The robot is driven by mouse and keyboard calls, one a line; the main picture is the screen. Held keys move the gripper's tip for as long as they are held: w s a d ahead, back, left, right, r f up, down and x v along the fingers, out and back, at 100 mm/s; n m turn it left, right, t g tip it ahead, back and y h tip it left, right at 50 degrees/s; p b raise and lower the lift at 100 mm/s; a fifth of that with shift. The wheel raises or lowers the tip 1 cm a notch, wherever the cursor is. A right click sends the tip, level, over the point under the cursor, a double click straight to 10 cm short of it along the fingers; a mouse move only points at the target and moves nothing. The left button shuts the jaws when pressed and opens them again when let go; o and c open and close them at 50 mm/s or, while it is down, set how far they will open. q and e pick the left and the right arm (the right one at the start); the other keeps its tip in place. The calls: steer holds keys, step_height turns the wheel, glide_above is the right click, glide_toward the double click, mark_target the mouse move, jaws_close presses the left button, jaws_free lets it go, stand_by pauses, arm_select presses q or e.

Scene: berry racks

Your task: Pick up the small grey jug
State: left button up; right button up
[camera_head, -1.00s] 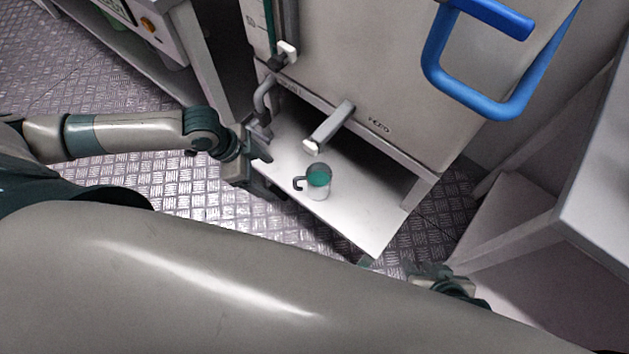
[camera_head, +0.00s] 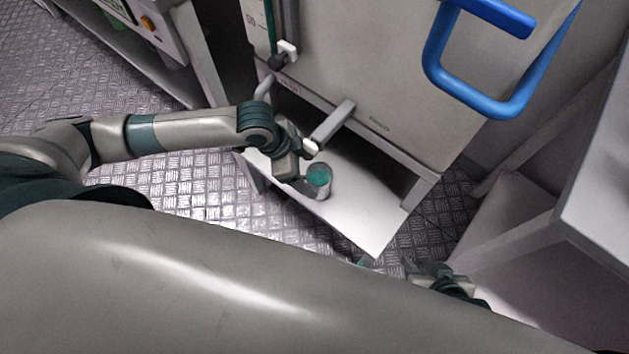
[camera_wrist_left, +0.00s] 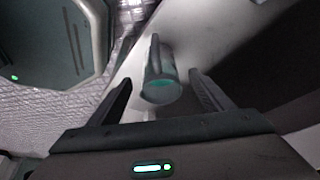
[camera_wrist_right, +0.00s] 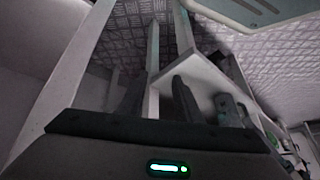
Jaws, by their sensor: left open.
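The small grey jug (camera_head: 320,181) stands on a low metal shelf under the big steel cabinet, with a green top or contents showing. In the left wrist view the jug (camera_wrist_left: 160,76) lies between the two spread fingers, a little beyond them, with its handle facing the camera's far side. My left gripper (camera_head: 303,184) is open beside the jug at its left, and its fingers partly hide the jug's handle side in the head view. My right gripper (camera_head: 430,270) is low at the right, away from the jug. Its fingers (camera_wrist_right: 180,95) are apart with nothing between them.
The low shelf (camera_head: 365,222) has bare room right of the jug. A grey spout or bar (camera_head: 333,124) juts out just above the jug, close to my left wrist. The steel cabinet (camera_head: 370,80) with a blue handle (camera_head: 480,100) stands behind. A bench (camera_head: 600,190) is at the right.

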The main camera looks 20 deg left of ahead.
mark_target(318, 179)
arm_select(q)
steer(key=shift+w+d, duration=0.1)
steer(key=shift+d, duration=0.2)
steer(key=shift+w+d+f, duration=0.1)
steer(key=shift+d+f, duration=0.15)
steer(key=shift+f, duration=0.05)
steer(key=shift+b+x, duration=0.5)
steer(key=shift+x, duration=1.75)
steer(key=c, duration=1.4)
steer(key=shift+r, duration=0.1)
